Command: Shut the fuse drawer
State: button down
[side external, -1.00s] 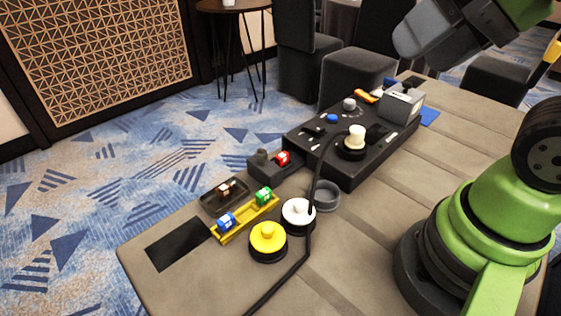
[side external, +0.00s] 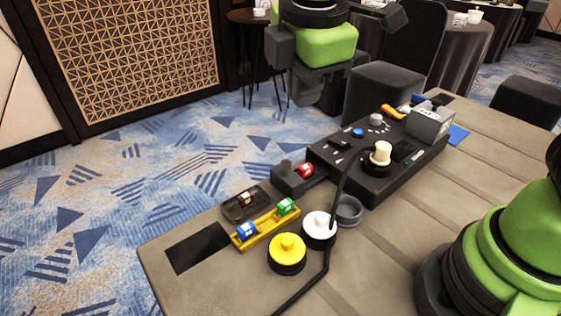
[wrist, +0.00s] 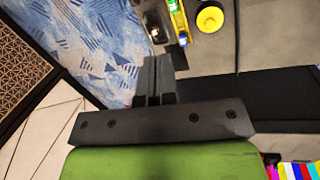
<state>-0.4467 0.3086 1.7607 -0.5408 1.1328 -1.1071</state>
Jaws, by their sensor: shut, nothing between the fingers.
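The fuse drawer (side external: 292,182) is a dark grey box with a knob on its left end. It sticks out from the left end of the black console (side external: 365,187), and a red fuse (side external: 305,170) lies in it. My gripper (side external: 306,95) is high up, left of the console in the side view, apart from the drawer and touching nothing. In the wrist view my gripper's fingers (wrist: 155,64) are together and empty. I cannot make out the drawer in the wrist view.
A yellow holder (side external: 265,229) carries blue and green fuses. A dark tray (side external: 243,205) holds another fuse. A yellow-topped knob (side external: 287,249), a white-topped knob (side external: 319,226) and a grey ring (side external: 348,208) stand nearby. A black cable (side external: 328,255) crosses the table to the console.

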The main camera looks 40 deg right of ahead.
jog(key=w+a+f+n+h, duration=0.2)
jog(key=w+a+f+n, duration=0.1)
jog(key=a+f+n, duration=0.3)
jog(key=n, duration=0.2)
send_over(284, 178)
jog(key=s+a, duration=0.1)
jog(key=a, duration=0.1)
jog(key=shift+d+f, duration=0.1)
jog(key=shift+f, duration=5.55)
